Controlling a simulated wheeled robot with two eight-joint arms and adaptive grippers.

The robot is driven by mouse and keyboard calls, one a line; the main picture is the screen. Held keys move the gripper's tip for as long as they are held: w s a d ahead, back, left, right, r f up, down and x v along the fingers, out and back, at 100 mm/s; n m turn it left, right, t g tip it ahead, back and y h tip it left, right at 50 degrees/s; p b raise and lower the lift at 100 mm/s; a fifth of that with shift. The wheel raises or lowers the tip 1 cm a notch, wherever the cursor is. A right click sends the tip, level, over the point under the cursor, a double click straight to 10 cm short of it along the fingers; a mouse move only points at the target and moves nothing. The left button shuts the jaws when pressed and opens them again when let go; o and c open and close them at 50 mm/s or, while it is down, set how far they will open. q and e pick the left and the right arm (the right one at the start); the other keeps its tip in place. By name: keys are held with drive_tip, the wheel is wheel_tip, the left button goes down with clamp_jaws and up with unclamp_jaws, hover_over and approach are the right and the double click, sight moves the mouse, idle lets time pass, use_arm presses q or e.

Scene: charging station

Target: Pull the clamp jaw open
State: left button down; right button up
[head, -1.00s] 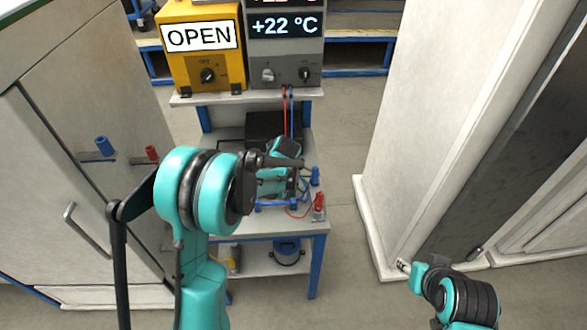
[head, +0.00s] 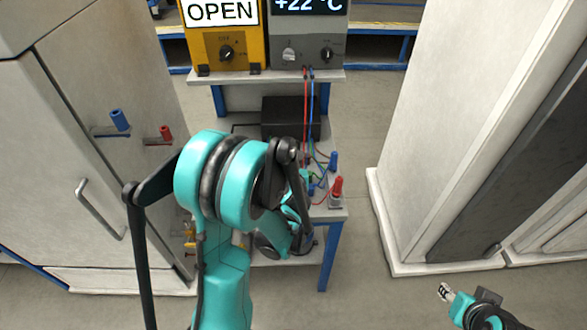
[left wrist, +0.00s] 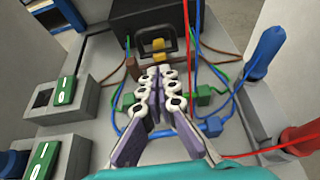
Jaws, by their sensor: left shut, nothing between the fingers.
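My left gripper (left wrist: 158,76) is shut and empty over the workbench, its pale linked fingers side by side in the left wrist view. Just beyond the fingertips stands a black looped frame (left wrist: 172,32) with yellow pieces (left wrist: 159,44), at the front of a black box (left wrist: 128,14). This may be the clamp; I cannot tell for sure, nor whether the fingers touch it. In the head view my left arm hides the gripper and this spot. My right gripper (head: 445,292) is small at the lower right, far from the bench; its finger gap is unclear.
Blue (left wrist: 268,46) and red (left wrist: 302,138) plugs or handles stand at the bench's right side. Green rocker switches (left wrist: 65,90) are at the left. Red and blue cables and green connectors (left wrist: 205,94) crowd the bench. A cabinet (head: 60,130) stands left; the floor right of the bench is clear.

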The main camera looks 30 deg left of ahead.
sight(291, 148)
use_arm(q)
drive_tip(key=b+x, duration=0.1)
drive_tip(key=x, duration=0.3)
drive_tip(key=shift+f, duration=0.15)
drive_tip(key=w+a, duration=0.1)
drive_tip(key=w+r, duration=0.1)
drive_tip(key=shift+w+a, duration=0.4)
drive_tip(key=shift+w+a+r, duration=0.25)
drive_tip(key=shift+w, duration=0.15)
drive_tip(key=shift+d, duration=0.1)
